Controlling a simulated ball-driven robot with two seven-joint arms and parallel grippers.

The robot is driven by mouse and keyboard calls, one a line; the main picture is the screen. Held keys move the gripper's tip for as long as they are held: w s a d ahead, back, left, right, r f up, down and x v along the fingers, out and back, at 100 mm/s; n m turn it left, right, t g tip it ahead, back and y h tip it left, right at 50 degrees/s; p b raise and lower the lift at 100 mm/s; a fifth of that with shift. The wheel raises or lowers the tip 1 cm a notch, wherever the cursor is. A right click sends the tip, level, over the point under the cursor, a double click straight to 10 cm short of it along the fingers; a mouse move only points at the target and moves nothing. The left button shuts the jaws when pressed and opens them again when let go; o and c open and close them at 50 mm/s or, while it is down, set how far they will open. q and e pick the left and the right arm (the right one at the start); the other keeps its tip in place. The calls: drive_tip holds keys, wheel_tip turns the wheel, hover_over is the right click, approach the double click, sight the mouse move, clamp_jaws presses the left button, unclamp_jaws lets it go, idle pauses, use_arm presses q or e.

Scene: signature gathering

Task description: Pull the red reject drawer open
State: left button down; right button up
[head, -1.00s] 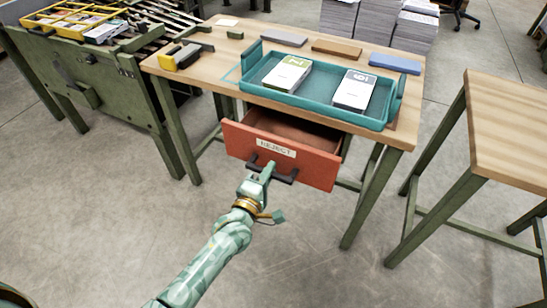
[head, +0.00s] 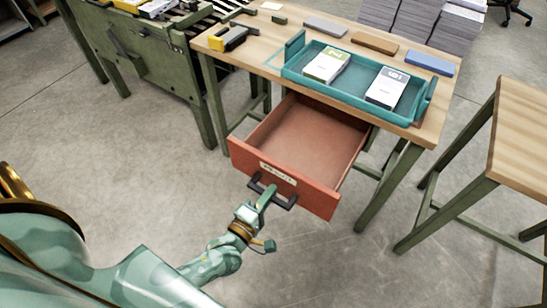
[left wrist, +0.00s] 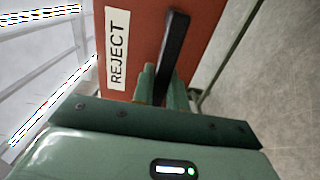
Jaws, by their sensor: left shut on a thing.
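The red reject drawer (head: 307,145) hangs under the wooden table and stands well open, its empty inside showing from above. Its front carries a white label and a dark bar handle (head: 284,200). My left gripper (head: 266,193) is shut on the handle from the front. In the left wrist view, the green fingers (left wrist: 162,90) sit on either side of the dark handle (left wrist: 174,50), beside the REJECT label (left wrist: 118,48) on the red front. My right gripper is not in view.
A teal tray (head: 290,73) with two stacks of papers stands on the table (head: 436,118) above the drawer. A yellow and black tool (head: 230,39) lies at its left. Another wooden table (head: 520,140) stands at the right. The floor before the drawer is clear.

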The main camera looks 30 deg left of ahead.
use_arm(q)
drive_tip(key=shift+s, duration=0.1)
drive_tip(key=c, duration=1.4)
unclamp_jaws()
drive_tip(key=s+p, duration=0.3)
drive_tip(key=s, duration=1.3)
drive_tip(key=shift+s+a, duration=0.15)
drive_tip(key=shift+a, duration=0.1)
drive_tip(key=shift+s+f, duration=0.1)
